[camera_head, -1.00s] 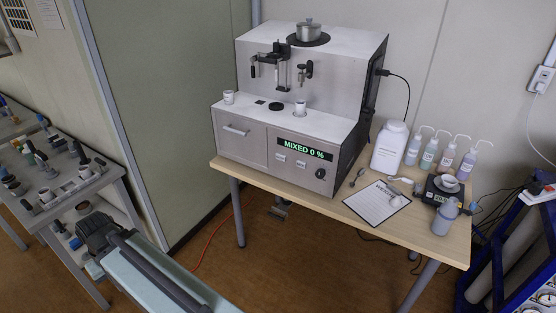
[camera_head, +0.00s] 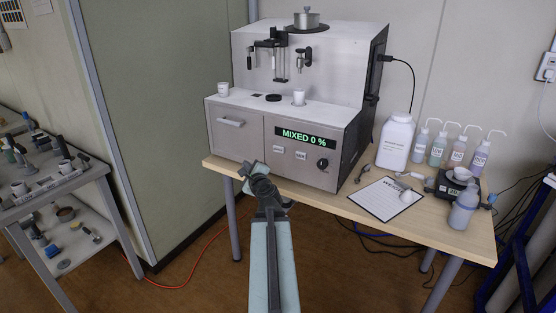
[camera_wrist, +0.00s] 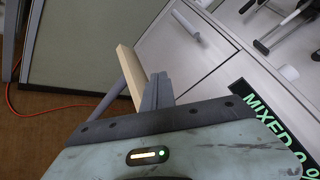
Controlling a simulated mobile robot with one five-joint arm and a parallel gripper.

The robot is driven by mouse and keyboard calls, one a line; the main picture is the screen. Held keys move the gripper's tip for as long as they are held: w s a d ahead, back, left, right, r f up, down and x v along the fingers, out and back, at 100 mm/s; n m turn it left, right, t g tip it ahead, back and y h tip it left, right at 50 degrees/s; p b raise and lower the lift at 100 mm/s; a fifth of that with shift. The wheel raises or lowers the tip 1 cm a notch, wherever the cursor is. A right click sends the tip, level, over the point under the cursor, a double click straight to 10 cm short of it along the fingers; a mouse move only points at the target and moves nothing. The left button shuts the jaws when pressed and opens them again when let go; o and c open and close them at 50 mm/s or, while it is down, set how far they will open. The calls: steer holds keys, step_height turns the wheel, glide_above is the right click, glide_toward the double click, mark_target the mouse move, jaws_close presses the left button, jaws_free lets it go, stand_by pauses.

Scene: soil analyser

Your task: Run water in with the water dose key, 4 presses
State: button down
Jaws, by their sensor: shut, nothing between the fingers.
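The soil analyser (camera_head: 235,155) is a pale grey machine on the wooden table. Its green display (camera_head: 305,137) reads MIXED 0 %, and part of that display also shows at the right of the wrist view (camera_wrist: 268,115). Two small pale keys, a left key (camera_head: 279,149) and a right key (camera_head: 300,155), sit below the display; I cannot read which one is the water dose key. A white cup (camera_head: 299,97) stands on the machine's ledge. My gripper (camera_head: 250,170) is shut and empty, in front of the machine's lower front, left of the keys. Its closed fingers show in the wrist view (camera_wrist: 157,92).
A black knob (camera_head: 323,163) is right of the keys, and a drawer handle (camera_head: 230,122) is at the left. The table (camera_head: 340,205) holds a clipboard (camera_head: 385,199), a white jug (camera_head: 394,142), several wash bottles and a scale. A bench (camera_head: 60,180) stands at the left.

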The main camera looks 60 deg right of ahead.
steer(key=s+d+m+h, duration=0.1)
steer(key=s+d, duration=0.1)
steer(key=s+d+m+g, duration=0.1)
steer(key=s, duration=0.1)
steer(key=shift+s+d+m+h, duration=0.15)
steer(key=shift+d+m+h, duration=0.15)
steer(key=shift+d+h, duration=0.1)
steer(key=shift+d, duration=0.1)
glide_toward(275, 149)
steer(key=shift+w+d+f, duration=0.1)
steer(key=shift+w+d, duration=0.35)
steer(key=shift+w, duration=0.35)
steer(key=shift+w+d+f, duration=0.1)
steer(key=shift+w+d, duration=0.35)
steer(key=shift+w, duration=0.3)
steer(key=shift+w+d+f, duration=0.1)
steer(key=shift+w+d, duration=0.35)
steer(key=shift+w, duration=0.35)
steer(key=shift+d, duration=0.4)
steer(key=shift+d, duration=0.5)
stand_by(0.7)
steer(key=shift+a, duration=0.9)
